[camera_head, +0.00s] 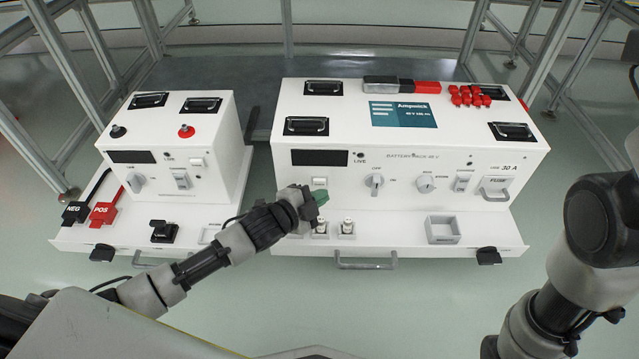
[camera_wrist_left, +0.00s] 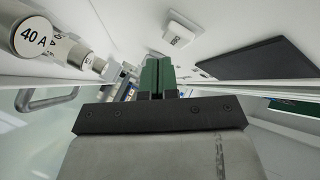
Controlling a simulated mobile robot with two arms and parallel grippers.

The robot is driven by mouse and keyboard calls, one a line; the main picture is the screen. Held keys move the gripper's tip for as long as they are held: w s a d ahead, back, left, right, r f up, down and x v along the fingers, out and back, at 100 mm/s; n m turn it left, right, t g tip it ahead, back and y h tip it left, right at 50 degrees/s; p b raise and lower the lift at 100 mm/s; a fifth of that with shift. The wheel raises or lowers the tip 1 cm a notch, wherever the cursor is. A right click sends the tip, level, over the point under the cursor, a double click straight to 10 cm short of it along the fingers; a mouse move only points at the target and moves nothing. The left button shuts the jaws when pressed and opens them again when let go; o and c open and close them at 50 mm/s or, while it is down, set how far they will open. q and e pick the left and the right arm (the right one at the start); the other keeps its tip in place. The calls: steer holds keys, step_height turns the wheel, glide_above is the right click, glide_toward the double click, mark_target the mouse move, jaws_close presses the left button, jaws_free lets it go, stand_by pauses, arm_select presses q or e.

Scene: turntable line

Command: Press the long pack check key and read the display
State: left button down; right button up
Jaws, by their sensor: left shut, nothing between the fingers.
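The long pack (camera_head: 460,205) is the wide white box on the right, marked battery pack 48 V. Its display (camera_head: 320,157) is dark and shows no reading; it is also the dark panel in the left wrist view (camera_wrist_left: 262,70). A small white key (camera_head: 319,182) sits below the display, its lettering too small to read; it shows in the wrist view (camera_wrist_left: 182,35). My left gripper (camera_head: 320,196) has green fingers, shut and empty, just below the key. In the wrist view the fingertips (camera_wrist_left: 158,72) look apart from the key. My right gripper is out of view.
A smaller white pack (camera_head: 170,180) stands left with a dark display. Fuses stand on the long pack's front ledge near my gripper; one marked 40 A (camera_wrist_left: 35,40) is close in the wrist view. A square holder (camera_head: 443,230) and front handle (camera_head: 365,264) lie right and below.

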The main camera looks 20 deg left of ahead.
arm_select(q)
steer(key=shift+w, duration=0.1)
steer(key=shift+w+a, duration=0.1)
steer(key=shift+w, duration=0.2)
